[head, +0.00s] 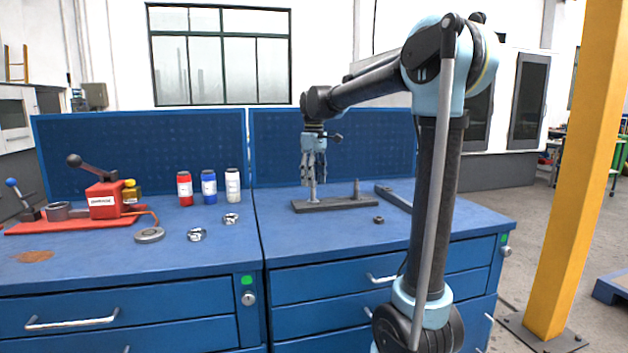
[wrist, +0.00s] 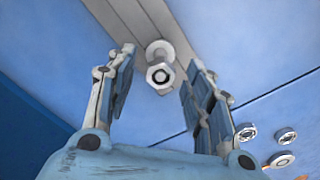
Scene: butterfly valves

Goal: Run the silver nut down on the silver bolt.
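The silver bolt (head: 313,196) stands upright at the left end of a dark grey bar on the blue bench. In the wrist view the hexagonal silver nut (wrist: 160,76) shows end-on around the bolt's tip, with a round collar behind it. How far down the thread it sits is hard to tell. My gripper (head: 314,182) points down over this bolt. In the wrist view its two fingers (wrist: 160,62) stand on either side of the nut, with a gap on both sides, so it is open and empty.
A darker bolt (head: 357,189) stands at the bar's (head: 335,205) right end. A dark nut (head: 378,219) lies in front, and a grey flat bar (head: 394,198) lies to the right. Bottles (head: 208,187), metal rings (head: 197,235) and a red tool (head: 103,200) are on the left bench.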

